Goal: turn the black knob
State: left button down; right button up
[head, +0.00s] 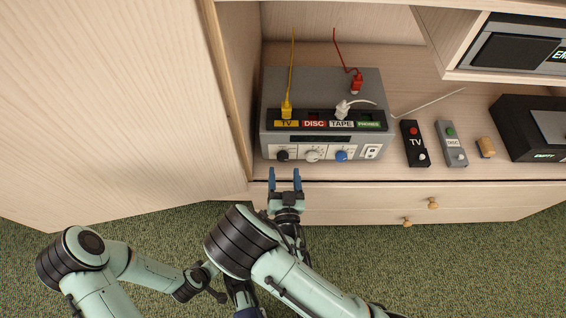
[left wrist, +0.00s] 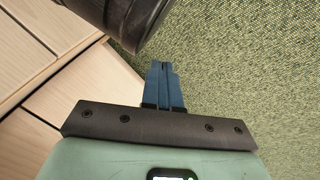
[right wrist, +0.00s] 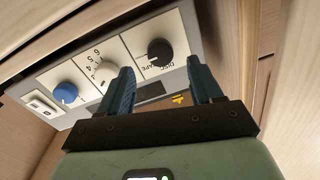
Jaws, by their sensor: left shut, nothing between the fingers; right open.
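The black knob (head: 283,155) is at the left end of the front panel of a grey switch box (head: 330,82) on the shelf. In the right wrist view the black knob (right wrist: 159,52) shows just beyond the fingers, between their tips and apart from them. My right gripper (head: 285,175) is open and empty, a short way in front of the box; its blue fingers also show in the right wrist view (right wrist: 160,75). My left gripper (left wrist: 162,68) is shut and empty, low over the green carpet, with a dark arm part close above it.
A white knob (head: 312,155) and a blue knob (head: 341,155) sit right of the black one. Yellow, red and white plugs stand on the box. Two remotes (head: 415,143) (head: 451,143) lie to its right. A wooden panel (head: 120,100) fills the left.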

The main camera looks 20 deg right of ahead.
aim_at(283, 160)
pick_arm(q)
jog(key=shift+s+a+f+b, duration=0.1)
jog(key=shift+s+f+b, duration=0.2)
jog(key=shift+s+f, duration=0.5)
pick_arm(e)
jog(key=shift+x, duration=2.3)
jog(key=shift+c, duration=0.3)
jog(key=c, duration=1)
jog(key=shift+n+p, duration=0.6)
jog(key=shift+n, duration=0.1)
jog(key=shift+r+n, duration=0.1)
jog(key=shift+n, duration=0.3)
jog(key=n+p, duration=0.2)
jog(key=n, duration=0.1)
pick_arm(q)
jog(key=s+d+r+g+h+p, duration=0.1)
jog(key=s+d+r, duration=0.2)
jog(key=r, duration=0.3)
jog(key=shift+s+d+r+g+p, duration=0.2)
jog(key=shift+s+g+p, duration=0.15)
jog(key=shift+s, duration=0.25)
pick_arm(e)
jog(key=shift+s+n+g, duration=0.1)
jog(key=shift+n+g, duration=0.2)
jog(key=shift+n, duration=1.5)
